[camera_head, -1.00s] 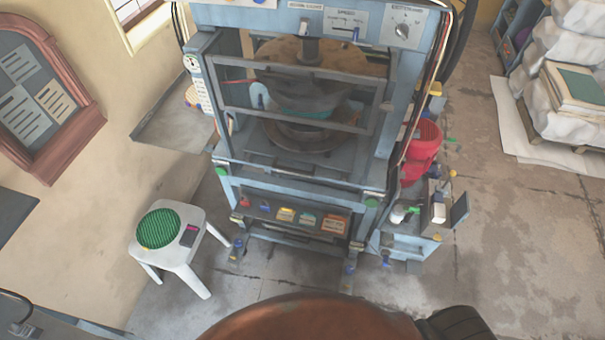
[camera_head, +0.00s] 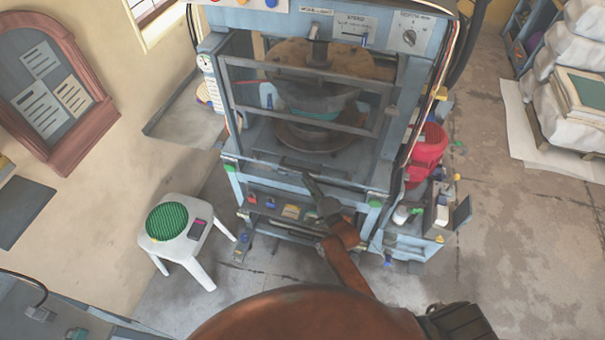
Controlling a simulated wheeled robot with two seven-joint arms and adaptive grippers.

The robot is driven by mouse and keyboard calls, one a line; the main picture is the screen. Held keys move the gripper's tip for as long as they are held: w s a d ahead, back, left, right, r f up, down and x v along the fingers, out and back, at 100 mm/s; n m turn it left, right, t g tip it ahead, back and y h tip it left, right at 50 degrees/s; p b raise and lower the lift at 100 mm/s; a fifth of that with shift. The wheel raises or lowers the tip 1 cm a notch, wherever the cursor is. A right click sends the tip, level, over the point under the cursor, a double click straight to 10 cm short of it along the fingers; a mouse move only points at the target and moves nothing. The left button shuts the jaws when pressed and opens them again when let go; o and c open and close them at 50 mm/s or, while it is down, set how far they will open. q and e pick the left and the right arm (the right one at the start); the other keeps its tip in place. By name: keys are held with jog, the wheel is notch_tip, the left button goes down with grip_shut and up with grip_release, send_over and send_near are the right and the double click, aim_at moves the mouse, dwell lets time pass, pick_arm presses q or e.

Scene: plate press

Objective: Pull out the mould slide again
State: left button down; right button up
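The blue press (camera_head: 232,160) stands in front of me. Its mould slide (camera_head: 262,140) shows as a grey plate inside the opening, with the dark round mould (camera_head: 312,136) on it. A dark bar, which looks like the slide's handle (camera_head: 290,169), runs along the front edge. A grey barred guard frame (camera_head: 300,119) crosses the opening above the slide. My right gripper (camera_head: 311,186) is just in front of the press, near the right part of that bar. I cannot tell whether it touches the bar or how far its fingers are apart. My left gripper is out of view.
A white stool (camera_head: 184,245) with a green round pad (camera_head: 166,221) stands at the left front. A side cart (camera_head: 405,245) and a red bucket-like thing (camera_head: 428,148) are at the press's right.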

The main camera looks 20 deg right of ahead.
aim_at(301, 171)
jog(key=shift+w+a, duration=0.2)
jog(key=shift+w, duration=0.8)
jog(key=shift+w+a, duration=0.2)
jog(key=shift+w, duration=0.75)
jog(key=shift+c, duration=0.2)
grip_shut()
jog(key=shift+f, duration=0.1)
